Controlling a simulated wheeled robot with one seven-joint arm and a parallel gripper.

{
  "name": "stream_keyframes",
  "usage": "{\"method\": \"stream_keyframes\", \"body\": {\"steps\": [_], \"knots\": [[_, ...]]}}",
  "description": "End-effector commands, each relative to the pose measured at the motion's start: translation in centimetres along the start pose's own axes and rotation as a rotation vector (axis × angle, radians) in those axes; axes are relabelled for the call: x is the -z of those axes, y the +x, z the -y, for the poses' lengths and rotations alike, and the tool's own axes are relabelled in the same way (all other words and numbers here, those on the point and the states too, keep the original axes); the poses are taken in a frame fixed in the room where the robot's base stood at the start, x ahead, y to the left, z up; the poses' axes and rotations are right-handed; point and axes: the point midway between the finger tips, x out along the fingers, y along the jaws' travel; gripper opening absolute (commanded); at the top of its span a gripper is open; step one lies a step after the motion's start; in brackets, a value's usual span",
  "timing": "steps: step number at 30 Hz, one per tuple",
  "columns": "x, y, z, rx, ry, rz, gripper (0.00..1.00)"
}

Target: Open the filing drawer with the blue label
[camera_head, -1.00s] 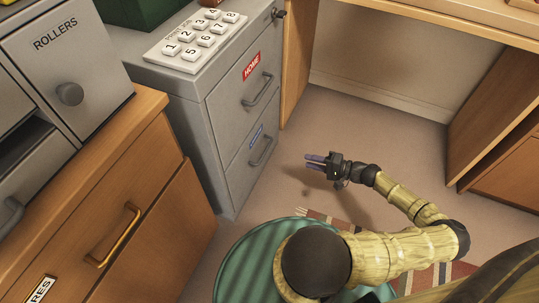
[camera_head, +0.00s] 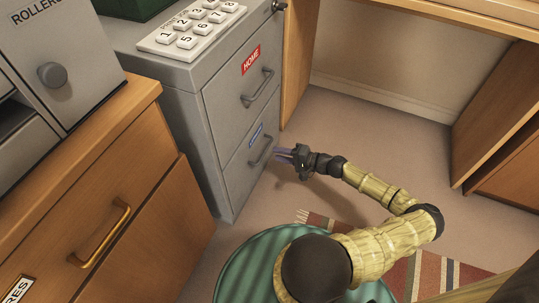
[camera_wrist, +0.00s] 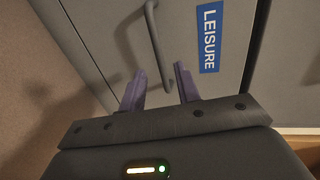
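The grey filing cabinet (camera_head: 211,120) has two drawers. The lower drawer (camera_head: 240,175) carries the blue label (camera_head: 256,135), which reads LEISURE in the wrist view (camera_wrist: 209,38). Its bar handle (camera_head: 263,152) also shows in the wrist view (camera_wrist: 158,48). The drawer front looks flush with the cabinet. My gripper (camera_head: 284,155) is at the lower handle, fingers pointing at the drawer. In the wrist view its purple fingers (camera_wrist: 160,88) are apart, with the end of the handle between them. Contact with the handle cannot be told.
The upper drawer has a red HOME label (camera_head: 251,61) and its own handle (camera_head: 258,88). A numbered button panel (camera_head: 194,32) sits on the cabinet. A wooden drawer unit (camera_head: 124,215) stands at left.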

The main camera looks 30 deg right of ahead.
Motion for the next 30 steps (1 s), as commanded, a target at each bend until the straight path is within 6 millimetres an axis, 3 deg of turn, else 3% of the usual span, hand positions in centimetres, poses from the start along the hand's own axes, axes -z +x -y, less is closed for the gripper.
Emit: {"method": "stream_keyframes", "body": {"steps": [3, 9, 19, 20, 24, 25, 30], "knots": [[-0.1, 2.3, -0.3, 0.0, -0.002, 0.004, 0.32], [0.0, 4.6, -0.2, 0.0, -0.001, 0.001, 0.32], [0.0, 5.0, 0.0, 0.0, 0.0, 0.0, 0.32], [0.0, 5.0, 0.0, 0.0, 0.0, 0.0, 0.3], [0.0, 5.0, 0.0, -0.001, 0.0, 0.0, 0.03], [0.0, 5.0, 0.0, -0.001, 0.0, 0.0, 0.0], [0.0, 5.0, 0.0, -0.001, 0.0, -0.001, 0.0]]}}
